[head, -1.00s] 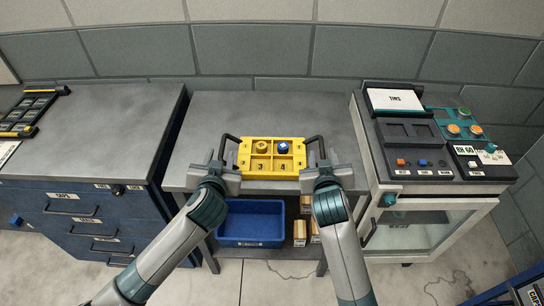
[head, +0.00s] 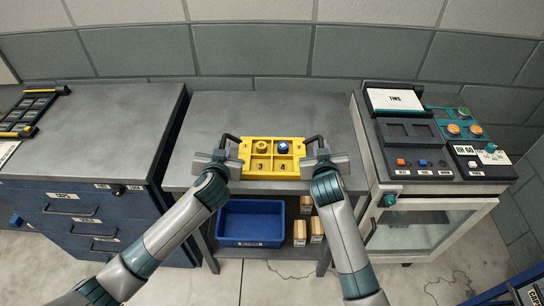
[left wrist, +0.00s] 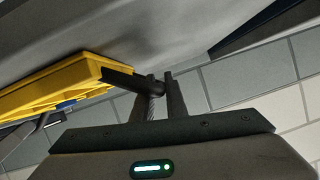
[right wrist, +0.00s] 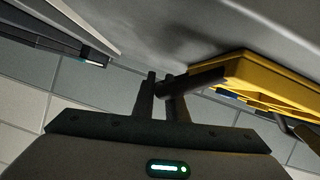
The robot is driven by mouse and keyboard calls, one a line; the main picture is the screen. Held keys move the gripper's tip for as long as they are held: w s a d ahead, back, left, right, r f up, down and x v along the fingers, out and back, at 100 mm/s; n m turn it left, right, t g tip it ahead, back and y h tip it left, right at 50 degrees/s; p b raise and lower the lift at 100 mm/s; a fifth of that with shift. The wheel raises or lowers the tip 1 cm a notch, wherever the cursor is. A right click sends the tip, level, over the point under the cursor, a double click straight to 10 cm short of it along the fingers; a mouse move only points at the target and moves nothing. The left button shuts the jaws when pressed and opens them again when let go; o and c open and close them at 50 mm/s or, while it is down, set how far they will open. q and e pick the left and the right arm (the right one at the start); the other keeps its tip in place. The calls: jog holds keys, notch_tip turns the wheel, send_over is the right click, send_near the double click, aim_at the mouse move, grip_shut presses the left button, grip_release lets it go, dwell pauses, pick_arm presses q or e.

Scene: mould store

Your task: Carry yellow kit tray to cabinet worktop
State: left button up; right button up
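The yellow kit tray (head: 247,170) is on the grey middle table, level, with a dark handle at each side. It has numbered compartments; a yellow round part (head: 262,146) is in the back left one and a blue part (head: 283,147) in the back right one. My left gripper (head: 229,152) is at the left handle; in the left wrist view its fingers (left wrist: 160,95) stand close on both sides of the handle. My right gripper (head: 316,152) is at the right handle, its fingers (right wrist: 160,97) closed about it in the right wrist view.
A blue drawer cabinet with a mostly bare grey worktop (head: 110,125) stands to the left, a black-and-yellow rack (head: 30,113) at its far left. A white cabinet (head: 420,205) with control panels stands right. A blue bin (head: 250,222) and small boxes (head: 300,232) sit under the table.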

pick_arm(q)
grip_shut()
pick_arm(e)
grip_shut()
pick_arm(q)
jog(key=shift+r, duration=0.2)
pick_arm(e)
jog(key=shift+r, duration=0.15)
